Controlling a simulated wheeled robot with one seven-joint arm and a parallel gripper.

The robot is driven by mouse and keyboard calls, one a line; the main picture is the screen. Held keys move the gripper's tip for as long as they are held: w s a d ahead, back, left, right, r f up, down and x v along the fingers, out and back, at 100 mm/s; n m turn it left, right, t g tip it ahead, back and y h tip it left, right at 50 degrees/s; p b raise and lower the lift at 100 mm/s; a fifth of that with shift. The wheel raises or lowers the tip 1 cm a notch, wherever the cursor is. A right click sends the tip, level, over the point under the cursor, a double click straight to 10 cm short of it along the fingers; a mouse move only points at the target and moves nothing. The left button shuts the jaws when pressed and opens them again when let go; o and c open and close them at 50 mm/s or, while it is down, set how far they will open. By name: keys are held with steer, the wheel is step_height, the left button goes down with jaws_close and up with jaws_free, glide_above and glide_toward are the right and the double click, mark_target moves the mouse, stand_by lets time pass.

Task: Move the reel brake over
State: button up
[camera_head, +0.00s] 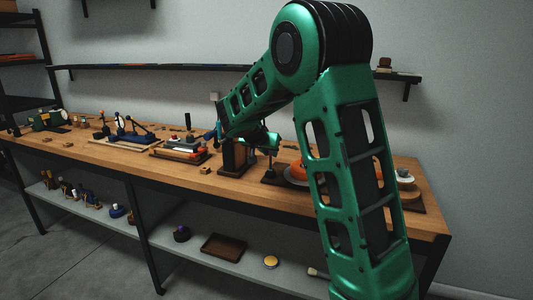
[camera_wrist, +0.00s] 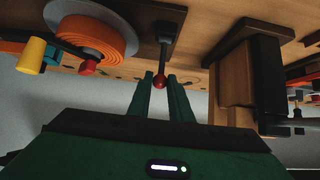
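In the wrist view, a thin dark lever with a red ball knob (camera_wrist: 160,80) stands on a dark plate beside the orange reel (camera_wrist: 92,38); I take this lever for the reel brake. My gripper (camera_wrist: 160,76) has its two green fingers on either side of the knob. The fingers look apart, with very little room between them and the knob; whether they touch it is unclear. In the head view, my gripper (camera_head: 268,142) is beside the orange reel (camera_head: 297,171), which my arm partly hides. The knob cannot be made out there.
A yellow handle (camera_wrist: 32,54) and another red knob (camera_wrist: 87,68) are near the reel. A brown block with a dark part (camera_wrist: 235,70) stands on the other side of the gripper. Levers and fixtures (camera_head: 128,133) fill the bench's left part. A wall shelf (camera_head: 170,67) runs behind.

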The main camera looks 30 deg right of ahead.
steer(key=shift+w+a+r, duration=0.1)
steer(key=shift+a, duration=0.1)
steer(key=shift+s+a+f, duration=0.2)
steer(key=shift+s+a, duration=0.45)
steer(key=shift+a, duration=0.4)
steer(key=shift+s+a+f, duration=0.5)
steer(key=shift+s+a, duration=0.1)
steer(key=shift+a, duration=0.2)
